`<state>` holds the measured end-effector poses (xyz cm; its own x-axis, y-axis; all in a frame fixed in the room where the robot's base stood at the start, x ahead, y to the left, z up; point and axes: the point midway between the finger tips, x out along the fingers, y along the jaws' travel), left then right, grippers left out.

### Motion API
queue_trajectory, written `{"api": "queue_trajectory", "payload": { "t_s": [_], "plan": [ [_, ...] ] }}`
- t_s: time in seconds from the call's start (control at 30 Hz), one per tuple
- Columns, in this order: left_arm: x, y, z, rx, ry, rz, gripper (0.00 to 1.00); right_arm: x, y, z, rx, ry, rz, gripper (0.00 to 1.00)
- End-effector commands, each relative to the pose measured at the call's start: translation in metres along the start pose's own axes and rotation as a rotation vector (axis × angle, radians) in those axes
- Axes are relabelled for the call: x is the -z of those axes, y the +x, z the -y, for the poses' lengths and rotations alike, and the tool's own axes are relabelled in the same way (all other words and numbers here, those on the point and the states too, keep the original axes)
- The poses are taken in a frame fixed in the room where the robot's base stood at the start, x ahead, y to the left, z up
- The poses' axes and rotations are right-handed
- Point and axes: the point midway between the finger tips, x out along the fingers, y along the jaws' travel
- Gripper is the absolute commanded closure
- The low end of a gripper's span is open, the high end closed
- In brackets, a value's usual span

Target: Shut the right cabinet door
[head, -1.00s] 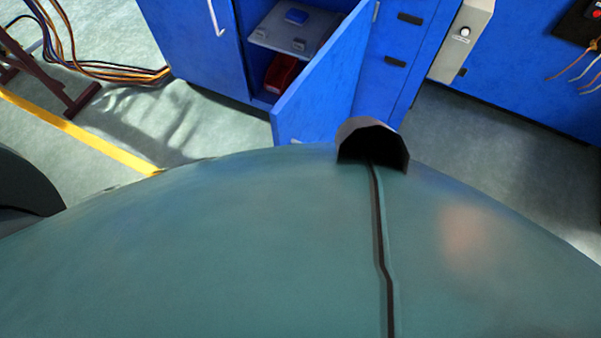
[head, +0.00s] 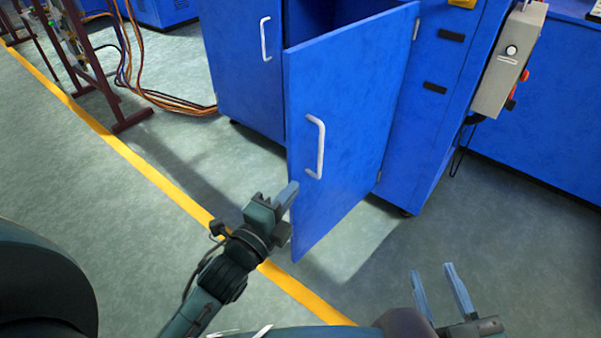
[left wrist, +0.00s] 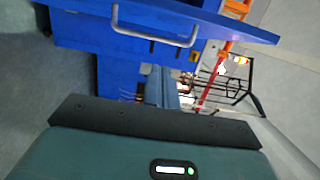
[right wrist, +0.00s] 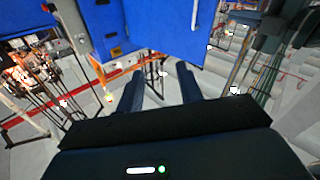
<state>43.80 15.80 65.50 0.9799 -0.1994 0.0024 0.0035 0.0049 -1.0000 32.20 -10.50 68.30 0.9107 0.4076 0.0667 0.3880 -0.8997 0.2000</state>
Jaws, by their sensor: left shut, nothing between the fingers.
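The right cabinet door (head: 350,120) is a blue panel standing open at an angle, hinged on its right side. Its pale handle (head: 316,147) is near the free left edge. My left gripper (head: 287,197) is shut and empty, its tips beside the door's free edge, below the handle; contact cannot be told. Its closed fingers also show in the left wrist view (left wrist: 160,88), with blue panels and a handle beyond. My right gripper (head: 443,288) is open and empty, right of and nearer than the door. The door also shows in the right wrist view (right wrist: 160,25).
The left cabinet door (head: 243,65) is shut, with its own handle. A grey control box (head: 508,62) hangs on the cabinet's right side. Cables (head: 165,100) and a dark red stand (head: 120,95) are at left. Floor before the cabinet is clear, crossed by a yellow line (head: 150,177).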

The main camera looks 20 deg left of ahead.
Motion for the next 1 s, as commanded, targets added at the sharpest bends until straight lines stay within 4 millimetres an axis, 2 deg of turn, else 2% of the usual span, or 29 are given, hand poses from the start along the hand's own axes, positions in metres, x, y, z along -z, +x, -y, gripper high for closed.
{"api": "queue_trajectory", "payload": {
  "t_s": [0.17, 0.53, 0.73, 1.0],
  "plan": [
    [0.0, 0.023, 0.001, 0.004, -0.002, 0.0, 1.0, 0.0, 0.0, 0.003, 0.006, -0.01, -0.03, 0.64],
    [0.001, 0.099, -0.001, 0.002, -0.005, -0.001, 1.0, -0.001, 0.002, 0.007, 0.016, 0.013, -0.093, 0.64],
    [-0.028, 0.104, -0.002, -0.002, 0.0, -0.001, 1.0, 0.0, 0.004, 0.007, 0.018, 0.033, -0.104, 0.64],
    [-0.039, 0.106, 0.0, -0.002, -0.004, -0.002, 1.0, 0.002, 0.004, 0.007, 0.018, 0.044, -0.107, 0.64]
  ]
}}
